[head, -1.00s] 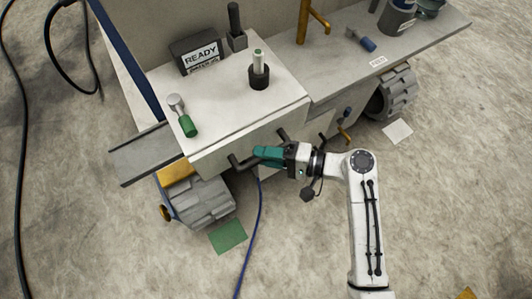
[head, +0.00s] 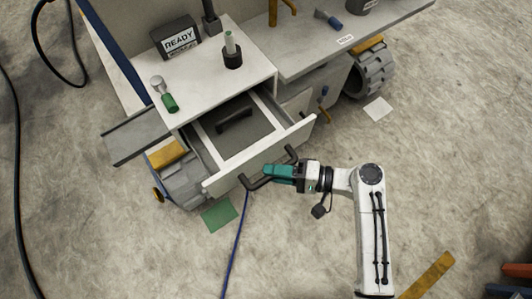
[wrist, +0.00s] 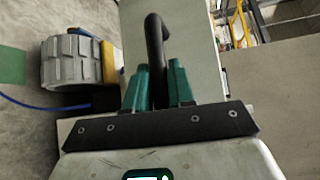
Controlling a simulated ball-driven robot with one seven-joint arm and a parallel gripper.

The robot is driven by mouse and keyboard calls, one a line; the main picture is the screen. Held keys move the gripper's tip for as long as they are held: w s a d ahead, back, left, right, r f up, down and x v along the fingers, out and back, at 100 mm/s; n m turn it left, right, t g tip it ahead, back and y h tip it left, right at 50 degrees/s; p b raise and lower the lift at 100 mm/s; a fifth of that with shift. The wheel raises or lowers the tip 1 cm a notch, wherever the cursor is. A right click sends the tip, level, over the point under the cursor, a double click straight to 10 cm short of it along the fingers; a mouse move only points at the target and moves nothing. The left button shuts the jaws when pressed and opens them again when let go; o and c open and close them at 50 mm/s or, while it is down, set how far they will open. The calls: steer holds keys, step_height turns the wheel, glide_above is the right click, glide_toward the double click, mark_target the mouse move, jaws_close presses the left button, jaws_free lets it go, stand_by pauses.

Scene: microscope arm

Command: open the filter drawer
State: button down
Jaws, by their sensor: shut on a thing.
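The filter drawer (head: 263,156) stands pulled out from the front of the white cabinet, and its inside shows. A dark object with a handle (head: 234,121) lies inside it. The drawer's black bar handle (head: 257,184) runs along its front. My gripper (head: 268,174) has teal fingers and is shut on the handle. In the wrist view the handle (wrist: 156,45) rises between the two teal fingers (wrist: 160,88), with the pale drawer front behind it. The grasped part of the handle is partly hidden by the fingers.
A blue cable (head: 238,245) crosses the open floor.

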steer(key=s+d+p, duration=0.3)
steer(key=s+d, duration=0.3)
steer(key=s, duration=0.2)
steer(key=shift+s, duration=0.4)
steer(key=c, duration=1.1)
jaws_free()
steer(key=b+v, duration=0.1)
steer(key=v, duration=0.9)
steer(key=shift+s+d, duration=0.1)
steer(key=shift+d, duration=0.2)
